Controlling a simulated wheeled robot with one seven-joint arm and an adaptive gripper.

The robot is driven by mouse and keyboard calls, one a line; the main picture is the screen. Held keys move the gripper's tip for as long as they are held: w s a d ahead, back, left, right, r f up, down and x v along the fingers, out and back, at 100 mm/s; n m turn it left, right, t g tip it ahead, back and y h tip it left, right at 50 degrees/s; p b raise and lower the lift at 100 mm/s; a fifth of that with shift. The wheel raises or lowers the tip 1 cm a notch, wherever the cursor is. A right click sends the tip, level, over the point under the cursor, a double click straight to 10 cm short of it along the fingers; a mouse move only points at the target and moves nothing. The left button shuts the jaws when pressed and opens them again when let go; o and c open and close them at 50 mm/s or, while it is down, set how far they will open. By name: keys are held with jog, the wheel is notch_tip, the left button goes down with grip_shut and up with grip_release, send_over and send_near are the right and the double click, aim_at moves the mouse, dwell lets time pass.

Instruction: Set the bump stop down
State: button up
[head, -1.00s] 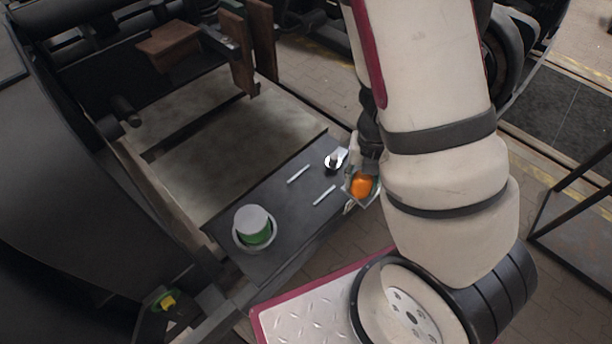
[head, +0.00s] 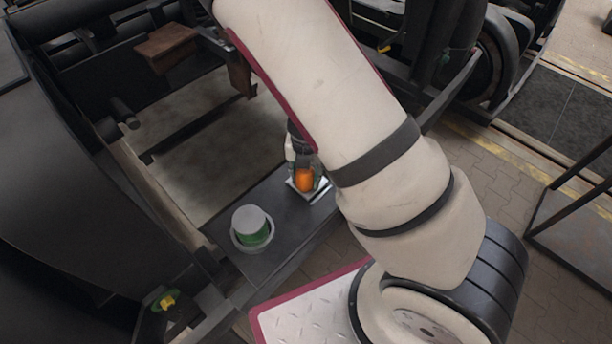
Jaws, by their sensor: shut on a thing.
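An orange piece (head: 305,180), which I take for the bump stop, is between the fingers of my gripper (head: 307,190) in the head view. My gripper is shut on it. It is over the right part of a dark plate (head: 275,247). I cannot tell whether the piece touches the plate. The spot right under my gripper is hidden by the gripper and arm.
A green cylinder (head: 255,237) with a grey top stands in a pale ring on the plate's left part. Beyond the plate lies a flat beige panel (head: 200,150). A brown block (head: 166,42) is at the back. A dark frame (head: 575,205) stands at right.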

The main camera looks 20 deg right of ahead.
jog(key=shift+a+f, duration=0.1)
jog(key=shift+f, duration=0.3)
jog(key=shift+f, duration=0.15)
jog(key=o, duration=1.4)
